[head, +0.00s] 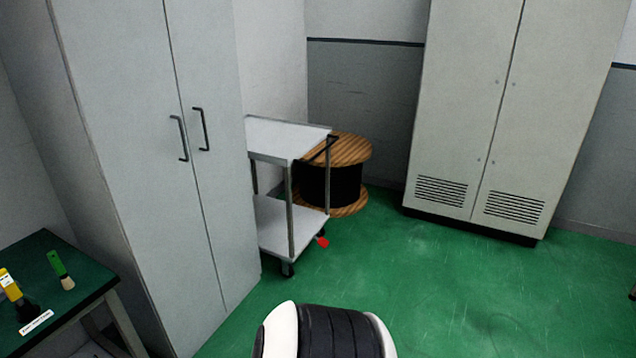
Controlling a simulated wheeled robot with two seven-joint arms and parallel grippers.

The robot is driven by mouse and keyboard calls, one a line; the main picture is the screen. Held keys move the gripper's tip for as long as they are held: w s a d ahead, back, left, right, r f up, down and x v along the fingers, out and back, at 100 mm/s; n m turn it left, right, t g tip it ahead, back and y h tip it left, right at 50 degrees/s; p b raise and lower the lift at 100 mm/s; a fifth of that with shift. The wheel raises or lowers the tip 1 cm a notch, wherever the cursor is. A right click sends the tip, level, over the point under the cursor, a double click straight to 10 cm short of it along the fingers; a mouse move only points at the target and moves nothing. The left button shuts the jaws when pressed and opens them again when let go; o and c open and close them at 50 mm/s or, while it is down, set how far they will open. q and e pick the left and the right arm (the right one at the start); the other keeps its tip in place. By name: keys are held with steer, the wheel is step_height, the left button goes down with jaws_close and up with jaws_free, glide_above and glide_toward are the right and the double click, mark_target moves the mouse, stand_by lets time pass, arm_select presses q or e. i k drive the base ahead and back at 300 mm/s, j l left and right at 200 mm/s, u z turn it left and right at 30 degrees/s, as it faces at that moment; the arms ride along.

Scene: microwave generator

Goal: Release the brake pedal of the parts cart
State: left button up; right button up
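The parts cart (290,137) stands beyond the tall grey cabinet, which hides its left part. It has a light top shelf, a lower shelf (282,228), thin posts, a dark handle (322,148) at its right end and small casters. The red brake pedal (322,242) sticks out low at the cart's right end, near a caster just above the floor. I cannot tell whether the pedal is pressed or raised. Neither gripper is in view. Only a white and black part of my own body shows at the bottom middle.
A two-door grey cabinet (150,130) stands at left, beside the cart. A wooden cable drum (335,175) is behind the cart. A vented cabinet (500,110) stands at the back right. A green-topped bench (50,285) with tools is at lower left. The green floor (450,290) is clear at right.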

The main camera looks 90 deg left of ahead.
mark_target(321, 241)
steer(key=u, duration=2.4)
steer(key=i+l+u, duration=0.3)
steer(key=i, duration=0.25)
steer(key=i+l+u, duration=0.3)
steer(key=i+l, duration=0.2)
